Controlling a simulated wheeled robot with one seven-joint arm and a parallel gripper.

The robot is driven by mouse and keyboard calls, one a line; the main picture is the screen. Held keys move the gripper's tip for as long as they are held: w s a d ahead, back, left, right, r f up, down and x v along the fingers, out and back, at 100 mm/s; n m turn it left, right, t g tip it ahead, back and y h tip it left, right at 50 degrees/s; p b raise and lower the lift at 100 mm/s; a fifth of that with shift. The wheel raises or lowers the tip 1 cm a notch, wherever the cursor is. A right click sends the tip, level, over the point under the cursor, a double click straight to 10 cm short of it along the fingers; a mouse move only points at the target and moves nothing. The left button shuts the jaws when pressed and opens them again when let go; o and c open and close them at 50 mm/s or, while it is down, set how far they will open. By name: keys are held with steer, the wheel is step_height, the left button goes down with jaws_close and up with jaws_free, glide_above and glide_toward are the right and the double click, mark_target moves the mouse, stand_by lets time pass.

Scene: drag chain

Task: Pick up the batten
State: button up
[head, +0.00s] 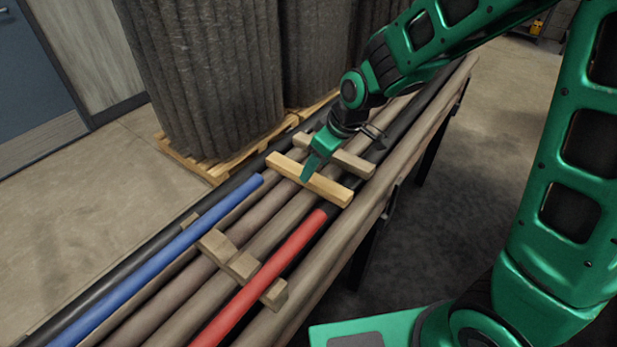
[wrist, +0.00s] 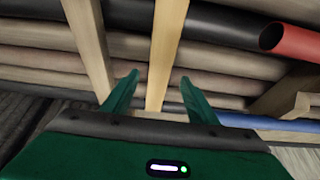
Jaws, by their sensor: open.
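The batten (head: 325,187) is a pale yellow wooden bar. It lies across the long pipes and poles of the rack. My gripper (head: 308,175) is over its middle part in the head view, with the green finger coming down at the bar. In the wrist view the batten (wrist: 164,48) runs away between my two spread fingertips (wrist: 161,80), with a gap on each side. My gripper is open and holds nothing. I cannot tell how deep the fingers reach around the bar.
A greyer wooden crosspiece (head: 350,162) lies close behind the batten. A notched wooden block (head: 240,262) sits across the pipes nearer me. A red pipe (head: 265,285) and a blue pipe (head: 165,252) run lengthwise. Tall ribbed grey stacks (head: 205,70) stand on pallets beyond.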

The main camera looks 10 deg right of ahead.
steer(key=shift+w+x, duration=0.2)
steer(key=shift+x, duration=2.35)
steer(key=c, duration=1.2)
